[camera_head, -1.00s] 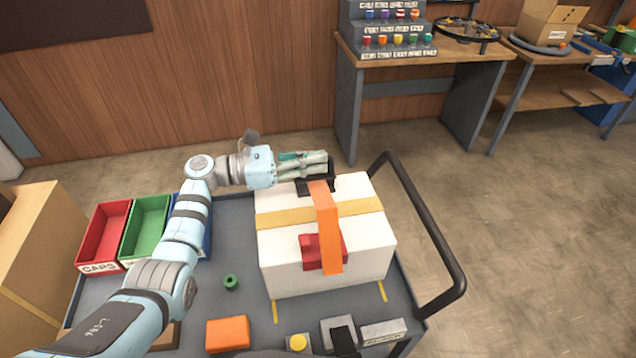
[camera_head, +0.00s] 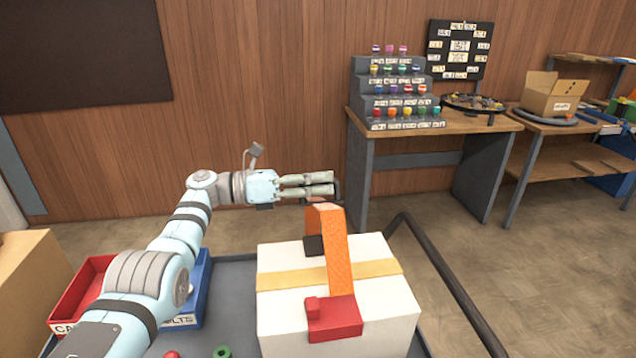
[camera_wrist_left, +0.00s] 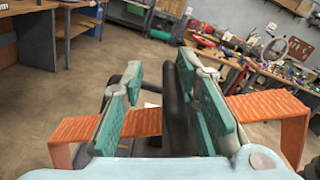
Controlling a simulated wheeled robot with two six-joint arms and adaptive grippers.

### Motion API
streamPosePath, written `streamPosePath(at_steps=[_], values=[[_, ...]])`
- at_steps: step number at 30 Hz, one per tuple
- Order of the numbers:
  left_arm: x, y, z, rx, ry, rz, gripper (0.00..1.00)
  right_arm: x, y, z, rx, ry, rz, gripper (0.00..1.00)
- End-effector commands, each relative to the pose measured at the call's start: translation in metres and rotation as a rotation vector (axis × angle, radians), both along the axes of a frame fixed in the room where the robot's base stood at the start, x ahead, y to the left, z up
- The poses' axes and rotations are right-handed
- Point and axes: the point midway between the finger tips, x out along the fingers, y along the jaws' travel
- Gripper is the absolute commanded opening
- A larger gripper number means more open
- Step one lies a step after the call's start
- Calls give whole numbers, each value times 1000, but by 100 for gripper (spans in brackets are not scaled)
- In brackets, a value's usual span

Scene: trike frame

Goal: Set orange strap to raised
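The orange strap (camera_head: 337,250) rises from a red buckle (camera_head: 334,318) on the front of the white box (camera_head: 283,315). Its upper part stands clear above the box top and bends over at the far end. A black fitting (camera_head: 315,245) sits on the box behind it. My left gripper (camera_head: 333,184) is just above the strap's upper bend. In the left wrist view its fingers (camera_wrist_left: 158,95) are apart, and the strap (camera_wrist_left: 270,106) shows on both sides of them; whether they touch it I cannot tell. My right gripper is not in view.
The box stands on a dark cart with a black handle (camera_head: 448,275). A red bin (camera_head: 75,295) and blue bin (camera_head: 200,290) are on the left. A green ring (camera_head: 222,352) lies on the cart. A table with a stepped rack (camera_head: 375,105) stands behind.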

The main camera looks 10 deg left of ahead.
Motion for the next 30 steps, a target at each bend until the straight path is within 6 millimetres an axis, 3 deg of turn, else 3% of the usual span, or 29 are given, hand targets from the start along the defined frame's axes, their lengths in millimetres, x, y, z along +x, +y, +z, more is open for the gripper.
streamPosePath(at_steps=[19, 23, 30], values=[[-1, 6, 3, -4, -7, 0, 33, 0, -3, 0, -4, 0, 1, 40], [-10, 29, 3, -1, -8, 2, 33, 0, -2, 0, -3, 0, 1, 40], [-31, 91, 5, -4, -6, 0, 33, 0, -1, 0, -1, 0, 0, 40]])
